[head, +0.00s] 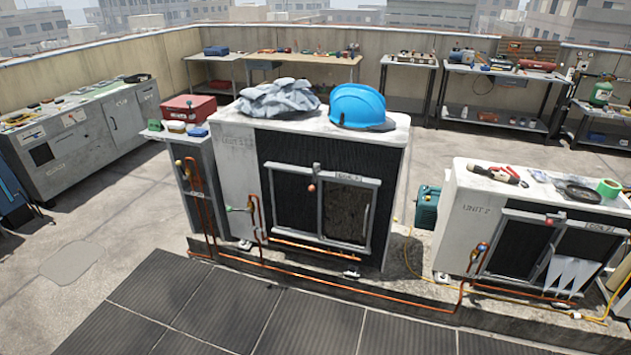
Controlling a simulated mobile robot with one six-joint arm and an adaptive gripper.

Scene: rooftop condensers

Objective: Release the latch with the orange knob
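A small latch with a red-orange knob (312,188) sits at the top middle of the grey panel frame (322,203) on the front of the left condenser (236,165), marked as a unit. The knob hangs at the lower end of a short dark upright piece. A second small red-orange knob (549,221) shows on the front of the right condenser (484,218), at the top of its panel frame. The two knobs look alike in colour at this size. My gripper is not in view, and nothing touches either knob.
A blue hard hat (359,105) and a grey cloth (278,99) lie on the left condenser. Copper pipes (390,299) run low before both units. Dark walkway mats (230,310) cover the front floor. A green case (427,207) stands between the units. Benches line the back wall.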

